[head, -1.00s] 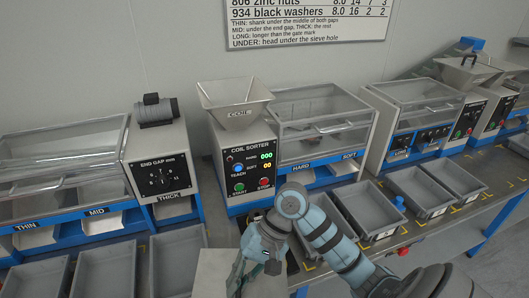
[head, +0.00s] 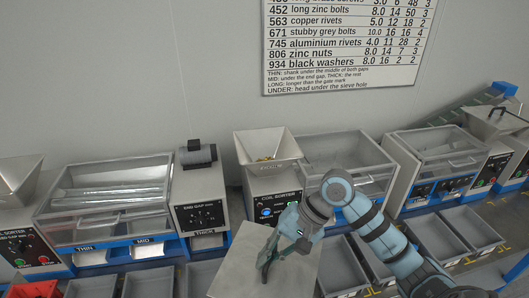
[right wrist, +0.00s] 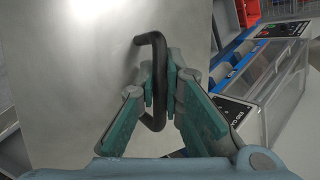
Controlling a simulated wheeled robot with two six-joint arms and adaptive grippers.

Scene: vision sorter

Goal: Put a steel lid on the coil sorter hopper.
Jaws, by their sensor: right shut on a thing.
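The coil sorter (head: 272,195) stands on the bench against the wall, with its pale, flared, open-topped hopper (head: 266,147) on top. Some small brass-coloured pieces show inside the hopper. The steel lid (head: 235,272) is a flat grey plate in front of and below the hopper, apart from it. My right gripper (head: 271,258) is shut on the lid's handle. In the right wrist view the fingers (right wrist: 161,82) close around the dark bent handle (right wrist: 152,112), with the lid's plate (right wrist: 75,75) beyond. The lid hides the lower front of the sorter. My left gripper is out of view.
The end gap sorter (head: 198,205) stands left of the coil sorter. A clear-covered box (head: 345,165) adjoins its right side. Grey trays (head: 435,237) line the bench front, and a red bin (head: 35,288) is at lower left. Space above the hopper is clear.

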